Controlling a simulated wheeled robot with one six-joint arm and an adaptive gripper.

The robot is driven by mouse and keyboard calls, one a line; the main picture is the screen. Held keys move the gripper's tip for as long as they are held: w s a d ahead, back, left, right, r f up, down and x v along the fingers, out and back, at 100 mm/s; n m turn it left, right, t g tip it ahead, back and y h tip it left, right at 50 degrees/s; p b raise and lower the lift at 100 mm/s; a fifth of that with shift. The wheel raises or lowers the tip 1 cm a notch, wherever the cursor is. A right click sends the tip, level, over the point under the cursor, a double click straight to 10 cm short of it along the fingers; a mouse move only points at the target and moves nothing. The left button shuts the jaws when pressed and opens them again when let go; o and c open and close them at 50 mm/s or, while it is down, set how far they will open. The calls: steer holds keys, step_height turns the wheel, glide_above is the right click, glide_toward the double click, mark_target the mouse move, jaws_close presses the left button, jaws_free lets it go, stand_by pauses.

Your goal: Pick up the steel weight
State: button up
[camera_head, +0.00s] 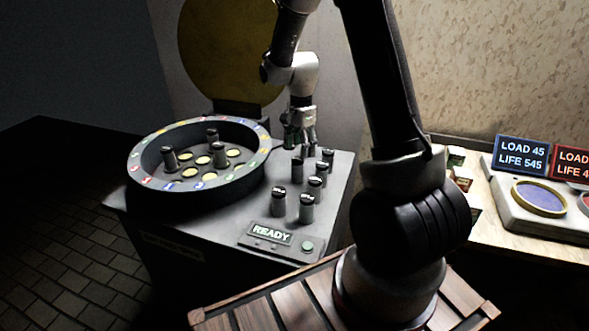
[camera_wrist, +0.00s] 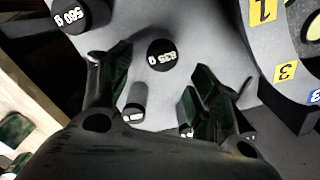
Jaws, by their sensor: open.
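Several dark steel weights with labelled black tops stand upright on the grey cabinet top; one is the front weight (camera_head: 279,203), another the rear weight (camera_head: 297,170). My gripper (camera_head: 300,145) points down over the rear end of this group, its fingers apart and empty. In the wrist view my gripper (camera_wrist: 157,75) has a weight marked 835 g (camera_wrist: 160,54) showing between its spread fingertips. I cannot tell which weight the task means.
A round dial tray (camera_head: 145,190) with coloured tabs, yellow spots and three weights stands left of the group. A READY panel (camera_head: 270,234) is at the cabinet's front. A bench at right holds LOAD displays (camera_head: 521,156) and a blue round pad (camera_head: 541,196).

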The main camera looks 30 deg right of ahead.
mark_target(298, 159)
steer(key=f, duration=0.5)
steer(key=a+f, duration=0.1)
steer(key=f, duration=0.1)
steer(key=shift+f, duration=0.4)
steer(key=shift+c, duration=0.4)
jaws_close()
